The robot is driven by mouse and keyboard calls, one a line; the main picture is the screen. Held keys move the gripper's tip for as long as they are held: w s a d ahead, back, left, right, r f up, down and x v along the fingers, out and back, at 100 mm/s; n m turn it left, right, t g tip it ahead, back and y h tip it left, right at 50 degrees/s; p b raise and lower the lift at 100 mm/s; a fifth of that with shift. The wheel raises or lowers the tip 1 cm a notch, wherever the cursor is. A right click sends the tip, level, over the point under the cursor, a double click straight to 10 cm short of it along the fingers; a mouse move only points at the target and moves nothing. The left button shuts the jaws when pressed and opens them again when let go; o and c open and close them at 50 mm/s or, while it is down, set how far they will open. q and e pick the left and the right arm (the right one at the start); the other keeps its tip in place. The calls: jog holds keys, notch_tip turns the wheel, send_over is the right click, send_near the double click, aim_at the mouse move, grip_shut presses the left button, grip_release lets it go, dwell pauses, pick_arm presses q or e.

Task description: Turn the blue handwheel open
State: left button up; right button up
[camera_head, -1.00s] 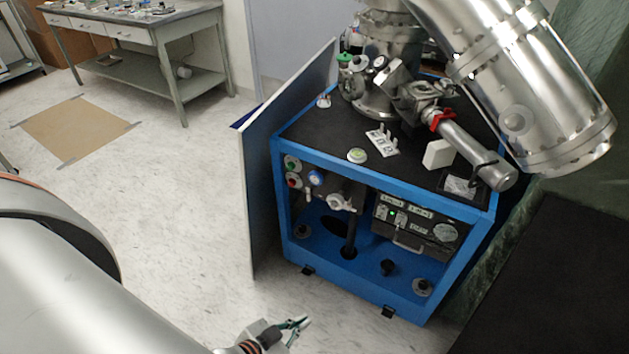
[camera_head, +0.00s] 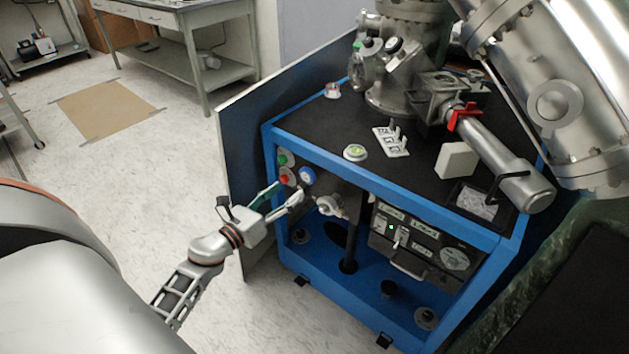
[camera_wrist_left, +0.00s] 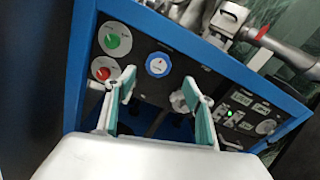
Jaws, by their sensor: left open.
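The blue handwheel (camera_head: 307,176) is a small round blue wheel with a pale centre on the upper left of the cabinet's front panel. It also shows in the left wrist view (camera_wrist_left: 158,64), just beyond and between the fingertips. My left gripper (camera_head: 287,193) is open and empty, with its green-padded fingers pointing at the panel just left of and below the wheel in the head view. In the left wrist view the fingers (camera_wrist_left: 158,82) are spread apart, with the wheel unobstructed. I see no finger touching it. My right gripper is not in view.
A green knob (camera_wrist_left: 115,39) and a red knob (camera_wrist_left: 104,72) sit left of the wheel. A metal valve fitting (camera_head: 330,206) is close on its right. The open cabinet door (camera_head: 234,170) stands at the left. A control box (camera_head: 425,238) is further right.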

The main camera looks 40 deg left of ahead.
aim_at(305, 176)
pick_arm(q)
jog(key=shift+m, duration=0.3)
jog(key=w, duration=0.8)
jog(key=shift+d, duration=0.15)
jog(key=c, duration=1.1)
